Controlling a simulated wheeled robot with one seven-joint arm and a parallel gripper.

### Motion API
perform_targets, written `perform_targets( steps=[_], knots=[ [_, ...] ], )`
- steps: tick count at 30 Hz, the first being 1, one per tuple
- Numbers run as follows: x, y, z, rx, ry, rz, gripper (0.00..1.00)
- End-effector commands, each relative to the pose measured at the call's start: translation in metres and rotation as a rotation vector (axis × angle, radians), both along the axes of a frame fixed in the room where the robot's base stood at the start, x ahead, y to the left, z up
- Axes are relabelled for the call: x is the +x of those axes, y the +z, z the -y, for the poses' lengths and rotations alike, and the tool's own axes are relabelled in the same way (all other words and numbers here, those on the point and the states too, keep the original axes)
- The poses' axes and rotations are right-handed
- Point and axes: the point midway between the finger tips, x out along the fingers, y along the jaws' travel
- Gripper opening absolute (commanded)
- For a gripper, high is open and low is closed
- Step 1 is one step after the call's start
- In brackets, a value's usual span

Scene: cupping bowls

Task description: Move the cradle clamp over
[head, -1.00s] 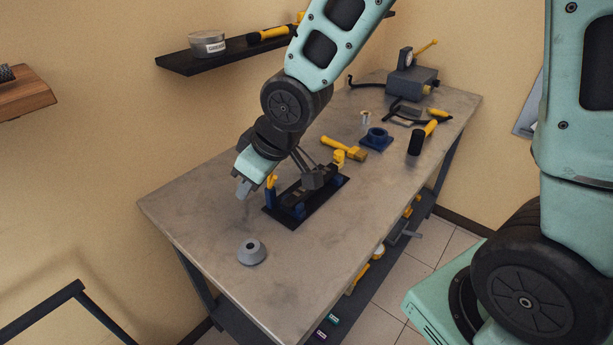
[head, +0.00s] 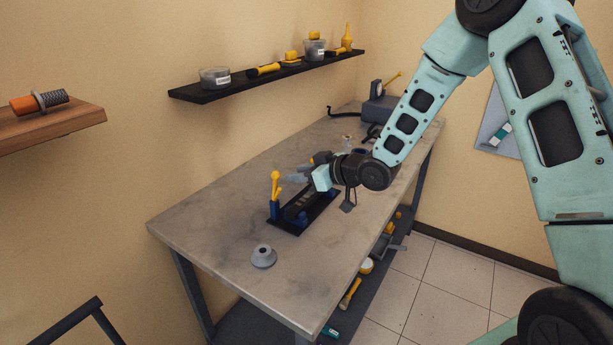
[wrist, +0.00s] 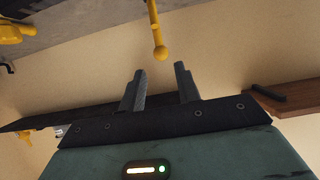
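The cradle clamp (head: 297,222) is on the workbench, a black base plate with blue posts and a yellow ball-ended lever (head: 275,183) standing up at its left end. The lever also shows in the wrist view (wrist: 157,35), just beyond my fingertips and lined up with the space between them. My gripper (head: 294,172) is above the clamp, pointing left toward the lever. In the wrist view my gripper (wrist: 158,75) has its two grey fingers apart with nothing between them. My gripper and wrist hide the clamp's far end.
A grey cone-shaped piece (head: 263,257) stands on the workbench (head: 200,217) in front of the clamp. A black wall shelf (head: 200,95) with tubs and yellow tools is behind, and a wooden shelf (head: 60,128) is at left. The bench's front left is mostly clear.

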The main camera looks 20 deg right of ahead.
Motion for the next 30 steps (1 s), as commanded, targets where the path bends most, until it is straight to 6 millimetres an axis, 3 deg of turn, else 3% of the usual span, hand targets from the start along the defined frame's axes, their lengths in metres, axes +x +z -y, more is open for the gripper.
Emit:
perform_targets(
  steps=[15,18,30],
  knots=[
    [0.052,-0.028,-0.039,0.001,0.001,-0.001,0.33],
    [0.051,-0.025,-0.037,0.000,0.000,-0.002,0.08],
    [0.047,-0.026,-0.035,0.000,-0.001,0.001,0.07]
  ],
)
